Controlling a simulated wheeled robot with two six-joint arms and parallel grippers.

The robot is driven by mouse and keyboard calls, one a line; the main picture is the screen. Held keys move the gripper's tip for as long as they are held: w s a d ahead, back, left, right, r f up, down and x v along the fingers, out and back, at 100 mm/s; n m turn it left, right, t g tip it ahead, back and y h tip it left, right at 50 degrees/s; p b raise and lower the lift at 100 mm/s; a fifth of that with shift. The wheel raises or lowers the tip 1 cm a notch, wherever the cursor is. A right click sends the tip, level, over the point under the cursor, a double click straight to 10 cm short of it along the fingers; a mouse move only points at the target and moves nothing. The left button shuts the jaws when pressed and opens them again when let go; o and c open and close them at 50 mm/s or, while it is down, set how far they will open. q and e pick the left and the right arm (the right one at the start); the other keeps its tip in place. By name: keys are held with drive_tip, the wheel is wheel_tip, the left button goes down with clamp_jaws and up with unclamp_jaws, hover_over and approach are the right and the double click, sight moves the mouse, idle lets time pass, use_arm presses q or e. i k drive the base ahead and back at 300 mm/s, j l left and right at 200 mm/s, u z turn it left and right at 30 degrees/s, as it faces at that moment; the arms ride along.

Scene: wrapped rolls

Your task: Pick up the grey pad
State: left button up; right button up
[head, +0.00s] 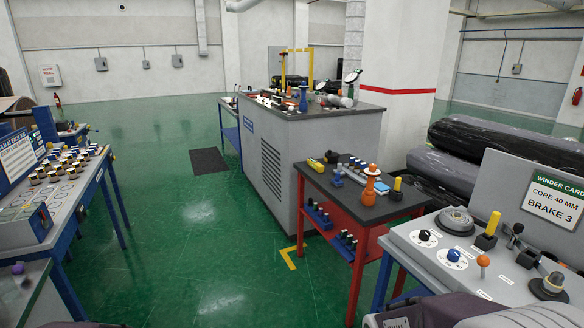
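I cannot pick out a grey pad with certainty in the head view. A flat dark grey mat (209,161) lies on the green floor left of the big grey cabinet, but I cannot tell whether it is the pad. Small items on the benches are too small to tell apart. Neither of my grippers shows in the head view.
A red table (327,189) with small tools stands right of centre, in front of a grey cabinet (272,171). A grey control desk (408,234) is at the right, near black-wrapped rolls (440,172). A blue-framed bench (84,191) stands left.

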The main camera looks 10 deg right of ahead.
sight(339, 165)
drive_tip(key=i, duration=0.75)
drive_tip(key=i+l+u, duration=0.1)
drive_tip(key=i, duration=0.65)
drive_tip(key=i+l+u, duration=0.1)
drive_tip(key=i, duration=0.65)
drive_tip(key=i+z, duration=0.45)
drive_tip(key=i+j+z, duration=0.35)
drive_tip(key=i+z, duration=0.15)
drive_tip(key=i, duration=0.1)
